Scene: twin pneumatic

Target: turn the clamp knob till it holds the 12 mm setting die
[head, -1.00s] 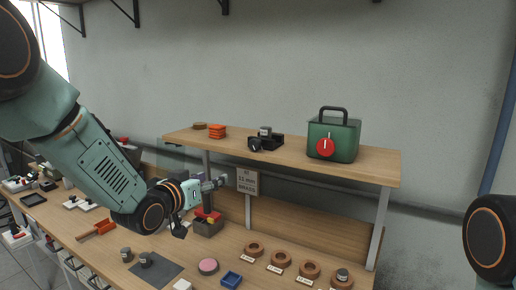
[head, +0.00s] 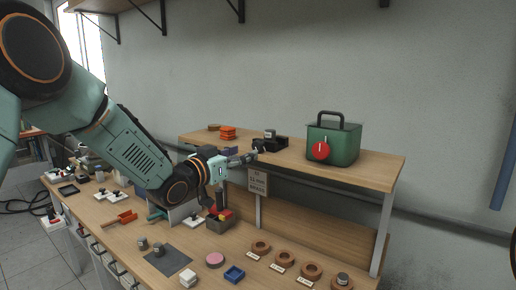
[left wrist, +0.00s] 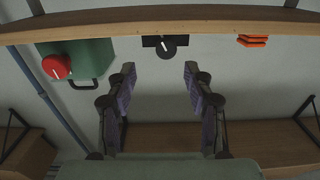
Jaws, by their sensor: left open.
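The black clamp block (head: 282,143) stands on the raised shelf, with a grey cylindrical die (head: 270,133) at its top. Its size marking is too small to read. The round black clamp knob (left wrist: 168,48), with a white pointer line, shows in the left wrist view, which is upside down. My left gripper (head: 255,151) is open and empty at the shelf's front edge, close to the clamp. In the left wrist view the knob lies beyond the two open fingertips (left wrist: 160,72), roughly between them and apart from them. My right gripper is out of view.
A green box (head: 335,141) with a red dial stands right of the clamp; orange blocks (head: 228,132) are to its left. Ring holders (head: 284,258) and loose dies (head: 143,243) occupy the bench.

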